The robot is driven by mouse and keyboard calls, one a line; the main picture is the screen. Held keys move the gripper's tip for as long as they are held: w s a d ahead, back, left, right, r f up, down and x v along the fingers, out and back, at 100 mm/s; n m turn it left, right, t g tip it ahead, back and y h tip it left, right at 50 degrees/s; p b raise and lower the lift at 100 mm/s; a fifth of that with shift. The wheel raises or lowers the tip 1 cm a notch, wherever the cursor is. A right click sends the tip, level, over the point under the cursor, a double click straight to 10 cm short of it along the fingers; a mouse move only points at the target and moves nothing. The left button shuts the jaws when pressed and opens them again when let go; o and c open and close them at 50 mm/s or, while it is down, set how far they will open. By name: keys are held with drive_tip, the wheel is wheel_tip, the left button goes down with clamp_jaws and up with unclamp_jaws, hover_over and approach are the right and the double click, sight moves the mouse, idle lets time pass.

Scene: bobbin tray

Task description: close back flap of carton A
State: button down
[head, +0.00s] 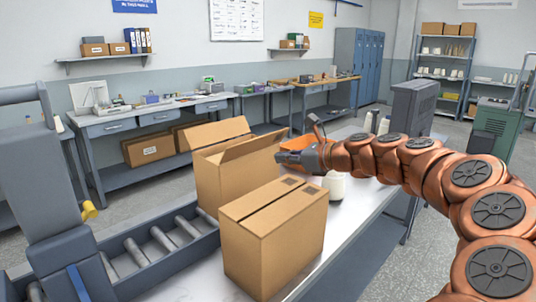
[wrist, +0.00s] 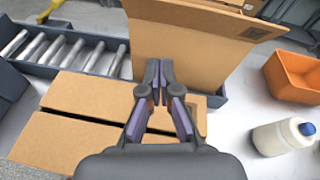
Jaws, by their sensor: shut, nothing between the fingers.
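Two brown cartons stand on the workbench; I can read no letter on either. The farther carton (head: 230,188) is open at the top: its back flap (head: 216,133) stands up and leans back, and another flap (head: 252,149) is raised in front of it. The nearer carton (head: 270,240) has its top flaps folded down with a narrow gap between them; it also shows in the wrist view (wrist: 95,95). My gripper (head: 281,157) is shut and empty, beside the farther carton's raised flap. In the wrist view its fingertips (wrist: 159,68) are before a broad cardboard panel (wrist: 190,45); contact is unclear.
A roller conveyor (head: 160,243) runs along the left of the cartons. An orange bin (wrist: 293,77) and a white bottle with a blue cap (wrist: 283,137) stand to the right in the wrist view. Bare bench top (head: 350,205) lies right of the cartons.

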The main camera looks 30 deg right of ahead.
drive_tip(key=d+m+t+h, duration=0.1)
drive_tip(key=d+m, duration=0.2)
drive_tip(key=d, duration=0.2)
drive_tip(key=p, duration=0.2)
approach(259, 142)
drive_tip(key=f+x, duration=0.1)
drive_tip(key=x, duration=0.4)
drive_tip(key=shift+w+a+r, duration=0.1)
drive_tip(key=shift+w+r, duration=0.05)
drive_tip(key=shift+w, duration=0.5)
drive_tip(key=shift+w+a+r+p, duration=0.1)
drive_tip(key=shift+r+p, duration=0.1)
drive_tip(key=shift+p, duration=0.45)
